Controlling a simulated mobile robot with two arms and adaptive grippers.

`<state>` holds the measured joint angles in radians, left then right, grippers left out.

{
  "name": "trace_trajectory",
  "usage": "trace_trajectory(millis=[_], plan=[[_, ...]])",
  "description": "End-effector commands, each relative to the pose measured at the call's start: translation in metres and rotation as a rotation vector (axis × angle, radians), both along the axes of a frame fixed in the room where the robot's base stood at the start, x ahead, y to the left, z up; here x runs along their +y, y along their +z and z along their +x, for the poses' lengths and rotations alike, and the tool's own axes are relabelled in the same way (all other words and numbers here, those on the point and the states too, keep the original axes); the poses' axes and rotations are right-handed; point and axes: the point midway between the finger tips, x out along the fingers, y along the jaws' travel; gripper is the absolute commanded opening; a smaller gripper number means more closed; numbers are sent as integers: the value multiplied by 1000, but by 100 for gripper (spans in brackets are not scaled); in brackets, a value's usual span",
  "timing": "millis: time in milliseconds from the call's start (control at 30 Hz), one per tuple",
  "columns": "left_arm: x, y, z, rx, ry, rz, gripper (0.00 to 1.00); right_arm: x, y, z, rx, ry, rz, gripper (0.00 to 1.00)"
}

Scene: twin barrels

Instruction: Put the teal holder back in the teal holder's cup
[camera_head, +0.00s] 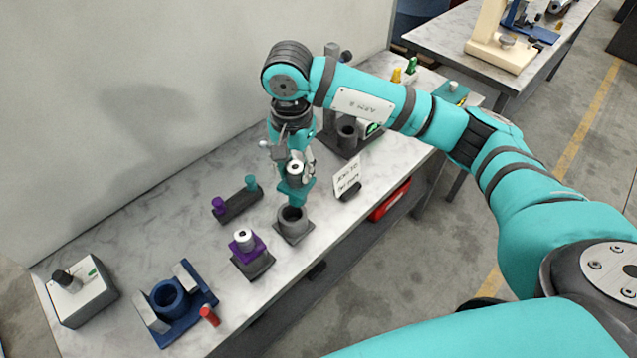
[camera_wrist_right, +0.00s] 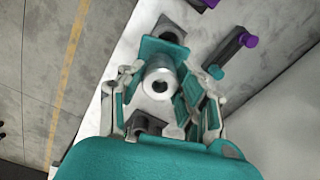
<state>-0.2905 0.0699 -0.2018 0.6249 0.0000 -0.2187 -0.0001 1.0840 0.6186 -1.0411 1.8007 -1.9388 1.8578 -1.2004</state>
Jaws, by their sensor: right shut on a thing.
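The teal holder (camera_head: 297,191) has a teal flange and a pale metal cylinder on top. My right gripper (camera_head: 292,170) is shut on it and holds it roughly upright, just above and behind the grey cup (camera_head: 292,222). In the wrist view the holder's teal plate (camera_wrist_right: 163,48) and metal cylinder (camera_wrist_right: 160,82) sit between the fingers (camera_wrist_right: 157,100). The cup's dark mouth (camera_wrist_right: 174,32) shows past the plate, partly covered. The holder's lower end overlaps the cup's rim in the head view; I cannot tell whether they touch. My left gripper is not in view.
A purple holder (camera_head: 244,240) stands in a dark cup left of the grey cup. A dark rack (camera_head: 238,207) bears purple and teal pegs. A lettered card (camera_head: 347,178) stands to the right. A blue fixture (camera_head: 178,307) and red piece (camera_head: 209,316) lie nearer the front.

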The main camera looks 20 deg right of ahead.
Motion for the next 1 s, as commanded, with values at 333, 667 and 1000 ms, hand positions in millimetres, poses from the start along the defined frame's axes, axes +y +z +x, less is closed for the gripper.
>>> trace_trajectory(millis=[333,667,1000], plan=[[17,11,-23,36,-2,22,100,9,6,22,26,-303,5,0],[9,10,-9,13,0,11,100,9,5,22,25,-300,4,0],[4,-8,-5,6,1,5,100,9,-7,21,26,-301,4,0]])
